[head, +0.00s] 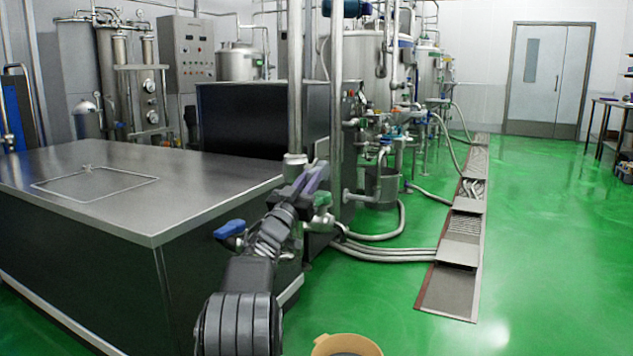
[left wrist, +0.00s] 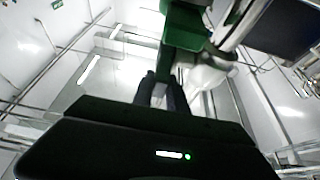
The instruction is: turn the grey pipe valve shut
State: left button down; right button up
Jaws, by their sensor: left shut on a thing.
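The grey pipe valve sits low on the upright grey pipe (head: 295,110), at the right end of the steel counter. Its green handle (head: 322,199) shows just right of my left gripper (head: 316,180). In the left wrist view, the green handle (left wrist: 184,45) is large and lies at the tips of my left gripper's fingers (left wrist: 163,88). The fingers are close together and shut on it. My arm and fingers hide part of the valve body, and the handle's exact angle to the pipe is hard to tell. My right gripper is not in view.
A blue valve handle (head: 230,229) is left of my gripper, by the counter's edge. The steel counter (head: 200,205) fills the left. Hoses (head: 390,254) lie on the floor behind the valve. A floor drain (head: 447,290) runs at right; the green floor (head: 550,230) beyond is clear.

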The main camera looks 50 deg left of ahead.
pick_arm(q)
jog(key=shift+f, duration=0.1)
jog(key=c, duration=1.3)
grip_release()
jog(key=p+v, duration=0.1)
jog(key=v, duration=0.6)
jog(key=shift+s+d+f, duration=0.1)
jog(key=shift+s+d, duration=0.05)
jog(key=shift+s, duration=0.15)
